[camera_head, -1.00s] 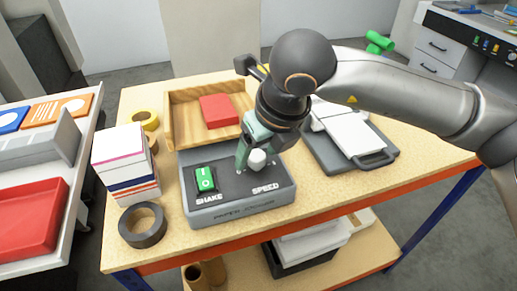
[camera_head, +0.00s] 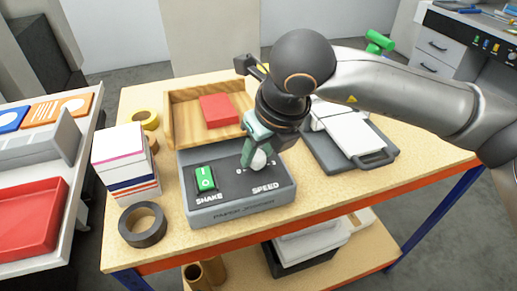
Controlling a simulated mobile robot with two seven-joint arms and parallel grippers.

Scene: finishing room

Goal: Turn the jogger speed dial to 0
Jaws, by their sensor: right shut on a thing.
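The paper jogger (camera_head: 236,205) is a grey box on the wooden workbench. Its front panel has a green rocker switch (camera_head: 205,180) above the word SHAKE. The white speed dial (camera_head: 258,160) sits above the word SPEED, and its upper part is hidden behind my gripper. My right gripper (camera_head: 254,158) reaches down from above with its green-grey fingers shut on the dial. The scale marks around the dial are mostly covered, so I cannot read the setting. My left gripper is not in view.
A wooden tray (camera_head: 184,119) with a red block (camera_head: 219,110) stands behind the jogger. A paper stack (camera_head: 127,170) and black tape roll (camera_head: 143,224) stand to its left.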

